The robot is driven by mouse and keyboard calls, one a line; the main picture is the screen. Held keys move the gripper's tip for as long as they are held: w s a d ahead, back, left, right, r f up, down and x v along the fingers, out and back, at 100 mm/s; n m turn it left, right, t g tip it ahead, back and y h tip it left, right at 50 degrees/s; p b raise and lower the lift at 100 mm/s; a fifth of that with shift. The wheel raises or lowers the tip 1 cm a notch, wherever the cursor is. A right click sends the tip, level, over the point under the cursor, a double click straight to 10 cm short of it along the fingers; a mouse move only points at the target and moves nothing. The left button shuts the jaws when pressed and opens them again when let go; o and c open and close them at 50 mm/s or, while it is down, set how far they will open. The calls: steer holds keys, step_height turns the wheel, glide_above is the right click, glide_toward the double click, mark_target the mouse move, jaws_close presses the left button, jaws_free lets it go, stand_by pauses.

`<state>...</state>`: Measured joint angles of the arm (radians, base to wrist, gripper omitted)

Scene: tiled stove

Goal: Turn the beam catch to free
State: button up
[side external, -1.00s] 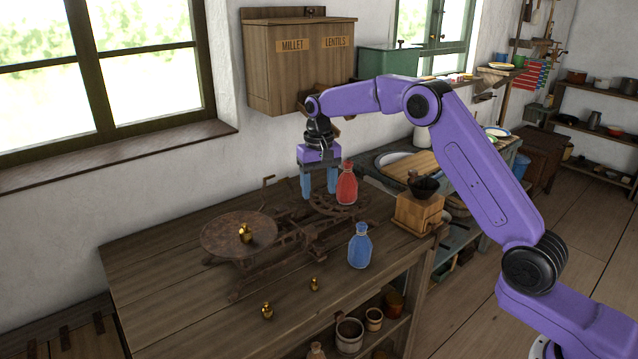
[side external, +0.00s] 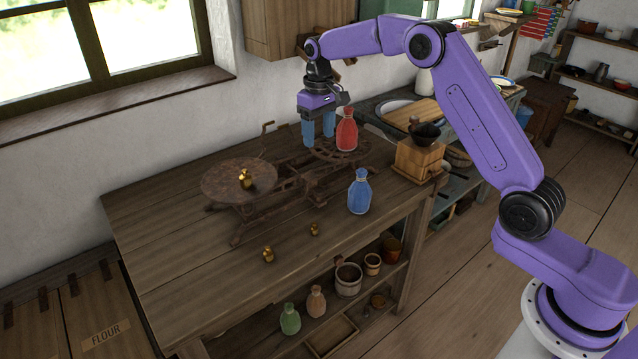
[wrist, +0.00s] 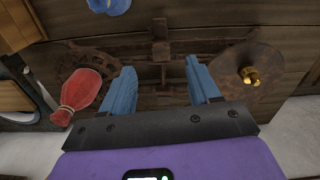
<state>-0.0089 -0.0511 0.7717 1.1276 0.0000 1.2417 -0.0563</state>
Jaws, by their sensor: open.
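A dark, rusty balance scale (side external: 289,186) stands on the wooden bench. Its left round plate (side external: 224,181) bears a brass weight (side external: 245,179); a red bottle (side external: 347,131) stands at its right plate. My gripper (side external: 318,143) is open and empty, fingers down, beside the red bottle and right of that lever. In the wrist view, the scale's beam (wrist: 162,52) lies beyond the open fingers (wrist: 160,66), and I cannot make out the lever.
A blue bottle (side external: 359,191) and two small brass weights (side external: 268,254) (side external: 314,229) stand on the bench in front of the scale. A wooden grinder (side external: 418,160) is at the right end. The bench's left front is clear. A wooden wall box (side external: 275,30) hangs behind my arm.

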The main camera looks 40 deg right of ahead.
mark_target(319, 190)
step_height(319, 190, down, 17)
steer(key=shift+r, duration=0.15)
stand_by(0.4)
